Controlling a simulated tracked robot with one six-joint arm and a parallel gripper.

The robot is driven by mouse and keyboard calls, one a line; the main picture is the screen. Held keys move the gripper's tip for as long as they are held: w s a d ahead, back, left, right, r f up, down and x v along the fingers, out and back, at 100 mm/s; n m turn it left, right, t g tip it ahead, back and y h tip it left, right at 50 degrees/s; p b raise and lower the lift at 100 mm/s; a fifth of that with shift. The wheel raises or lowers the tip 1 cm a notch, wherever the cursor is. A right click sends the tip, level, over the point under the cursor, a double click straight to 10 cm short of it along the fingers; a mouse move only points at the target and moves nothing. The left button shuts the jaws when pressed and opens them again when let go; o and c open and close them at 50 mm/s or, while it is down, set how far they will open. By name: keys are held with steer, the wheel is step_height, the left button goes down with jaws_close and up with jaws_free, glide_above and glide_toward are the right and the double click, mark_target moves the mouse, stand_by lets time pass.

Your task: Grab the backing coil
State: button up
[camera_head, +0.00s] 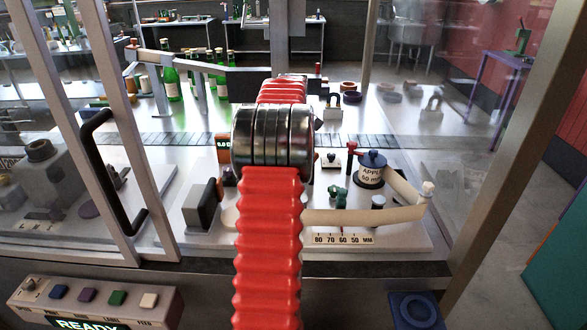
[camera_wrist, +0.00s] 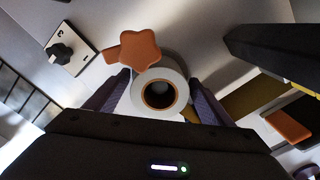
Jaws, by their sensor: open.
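In the wrist view a white coil with a brown-rimmed dark core (camera_wrist: 172,78), which looks like the backing coil, sits end-on to the camera. My gripper (camera_wrist: 158,88) is open, with one purple-grey finger on each side of the coil. I cannot tell whether either finger touches it. An orange star-shaped knob (camera_wrist: 140,48) sits just above the coil in the picture. In the head view my red arm and its dark wrist block the gripper and the coil.
A black knob on a white plate (camera_wrist: 62,55) and a dark block (camera_wrist: 270,48) flank the coil in the wrist view. In the head view are a label roll (camera_head: 371,172) with a cream band (camera_head: 350,216), a door handle (camera_head: 98,170) and green bottles (camera_head: 171,82).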

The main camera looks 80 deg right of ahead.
steer(key=shift+c, duration=0.3)
steer(key=c, duration=1.1)
steer(key=shift+r, duration=0.15)
step_height(320, 180, up, 18)
steer(key=shift+f, duration=0.1)
stand_by(0.5)
